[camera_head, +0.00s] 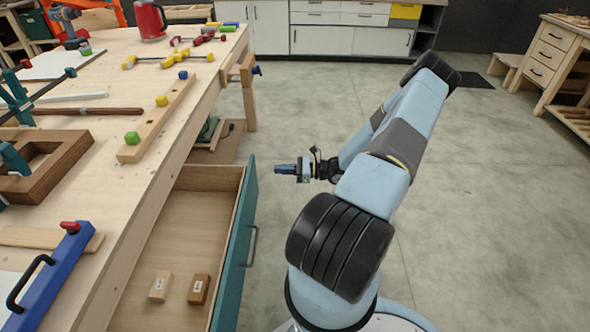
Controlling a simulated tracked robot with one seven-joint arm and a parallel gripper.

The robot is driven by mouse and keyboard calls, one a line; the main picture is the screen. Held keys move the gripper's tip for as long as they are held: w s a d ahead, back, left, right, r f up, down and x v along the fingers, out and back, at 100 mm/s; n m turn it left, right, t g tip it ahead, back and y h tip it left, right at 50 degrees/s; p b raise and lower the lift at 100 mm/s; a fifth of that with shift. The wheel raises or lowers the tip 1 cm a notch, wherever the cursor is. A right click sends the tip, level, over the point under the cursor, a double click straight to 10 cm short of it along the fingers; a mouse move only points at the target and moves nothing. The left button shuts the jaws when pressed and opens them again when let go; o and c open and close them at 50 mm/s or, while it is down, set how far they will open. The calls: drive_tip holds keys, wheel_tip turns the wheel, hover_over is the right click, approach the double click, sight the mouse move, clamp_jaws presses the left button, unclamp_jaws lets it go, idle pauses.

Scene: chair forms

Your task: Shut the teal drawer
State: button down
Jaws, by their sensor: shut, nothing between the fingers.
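The teal drawer (235,252) is pulled out from the side of the wooden workbench (150,190). Its teal front has a grey bar handle (252,246) facing right. Inside lie a light wooden block (160,286) and a darker brown block (199,289), each with a small label. My gripper (278,169) is shut and empty. It appears to the right of the drawer's far end, apart from the teal front, pointing left toward the bench.
A vise (244,70) juts from the bench's far end. Open concrete floor (470,200) lies to the right.

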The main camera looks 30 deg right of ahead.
sight(254, 169)
drive_tip(key=x, duration=0.7)
